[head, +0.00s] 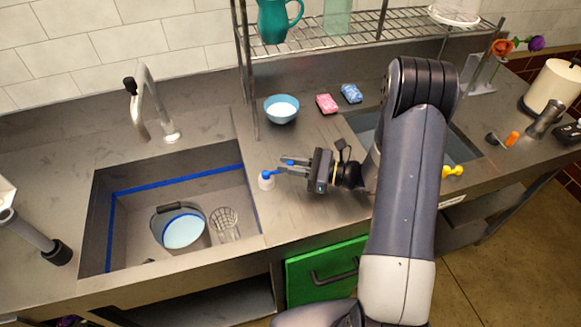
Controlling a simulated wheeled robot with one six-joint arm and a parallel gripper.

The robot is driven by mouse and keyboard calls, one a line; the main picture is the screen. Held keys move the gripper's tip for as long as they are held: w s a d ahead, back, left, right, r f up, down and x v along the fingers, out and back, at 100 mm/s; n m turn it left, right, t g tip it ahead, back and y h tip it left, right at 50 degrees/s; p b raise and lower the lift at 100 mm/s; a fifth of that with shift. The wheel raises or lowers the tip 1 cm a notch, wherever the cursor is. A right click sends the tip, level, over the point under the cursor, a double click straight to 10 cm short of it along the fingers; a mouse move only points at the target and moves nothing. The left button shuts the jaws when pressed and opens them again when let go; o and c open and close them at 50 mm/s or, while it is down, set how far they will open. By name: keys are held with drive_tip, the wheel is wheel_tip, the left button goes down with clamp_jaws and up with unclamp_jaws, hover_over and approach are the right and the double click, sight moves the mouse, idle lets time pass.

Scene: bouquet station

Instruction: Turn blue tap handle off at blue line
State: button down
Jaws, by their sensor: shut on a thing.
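The blue tap handle (266,174) sits on a short white base (266,184) on the counter at the sink's right edge. My gripper (281,167) reaches in from the right, its jaws shut on the blue handle; the fingers partly hide it. A blue line (176,180) runs along the inner walls of the sink (97,205). A bucket (183,230) with pale blue contents stands in the sink. The curved metal faucet (146,95) with a black tip stands behind the sink. Whether water runs from it cannot be seen.
A blue bowl (281,108), a pink sponge (326,104) and a blue sponge (351,93) lie behind my gripper. A wire rack (330,40) stands at the back. My arm hides much of the right counter.

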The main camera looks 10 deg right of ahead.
drive_tip(key=shift+w+n+g, duration=0.25)
drive_tip(key=shift+n+g, duration=0.25)
drive_tip(key=shift+g, duration=0.1)
drive_tip(key=c, duration=1.4)
unclamp_jaws()
drive_tip(key=b+v, duration=0.2)
drive_tip(key=v, duration=0.8)
drive_tip(key=shift+d+f+b, duration=0.15)
drive_tip(key=shift+d+b, duration=0.15)
drive_tip(key=shift+d, duration=0.15)
